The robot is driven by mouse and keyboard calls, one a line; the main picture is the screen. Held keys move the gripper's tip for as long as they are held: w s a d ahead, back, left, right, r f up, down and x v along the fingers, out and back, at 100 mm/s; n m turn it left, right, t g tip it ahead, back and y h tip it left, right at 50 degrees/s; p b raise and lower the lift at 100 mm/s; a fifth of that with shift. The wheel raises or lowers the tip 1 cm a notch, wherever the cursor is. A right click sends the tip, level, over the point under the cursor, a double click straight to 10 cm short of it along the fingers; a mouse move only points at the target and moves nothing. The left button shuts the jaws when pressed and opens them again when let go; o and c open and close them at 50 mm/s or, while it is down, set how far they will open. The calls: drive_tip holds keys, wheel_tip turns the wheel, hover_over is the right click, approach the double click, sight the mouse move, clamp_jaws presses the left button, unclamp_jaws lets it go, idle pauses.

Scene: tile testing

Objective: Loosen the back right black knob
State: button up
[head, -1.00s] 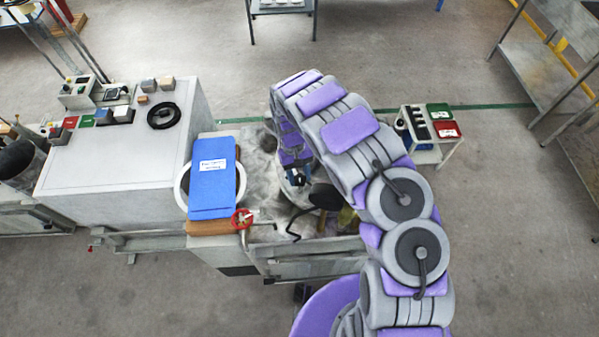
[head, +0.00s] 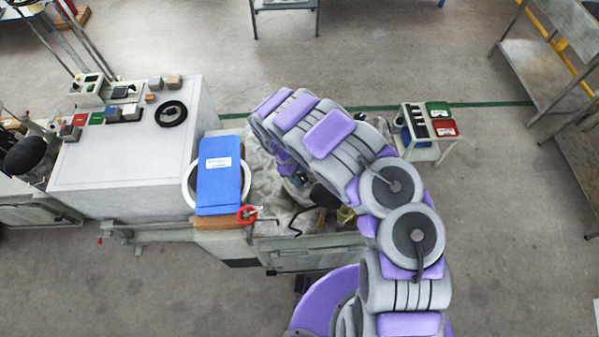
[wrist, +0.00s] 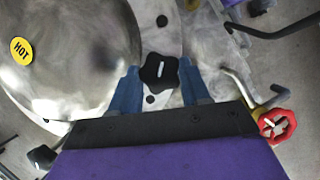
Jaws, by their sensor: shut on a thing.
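A black lobed knob (wrist: 158,72) with a white mark on top sits between the two blue fingertips of my gripper (wrist: 159,84) in the wrist view. My gripper is shut on this knob. A second black knob (wrist: 42,157) shows at the lower left of the wrist view, apart from my gripper. In the head view my gripper is low behind my arm, over the grey machine (head: 265,170), and the held knob cannot be made out there.
A metal dome (wrist: 70,50) with a yellow HOT label stands left of my gripper. A blue folder (head: 221,190) lies left of my arm. A small cart (head: 425,150) stands right.

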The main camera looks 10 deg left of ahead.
drive_tip(key=shift+w+n, duration=0.1)
drive_tip(key=shift+n, duration=0.4)
drive_tip(key=o, duration=1)
drive_tip(key=shift+o, duration=0.2)
drive_tip(key=s+v, duration=0.1)
drive_tip(key=v, duration=1.6)
drive_tip(key=shift+w+a, duration=0.15)
drive_tip(key=shift+w, duration=0.05)
drive_tip(key=shift+r, duration=0.1)
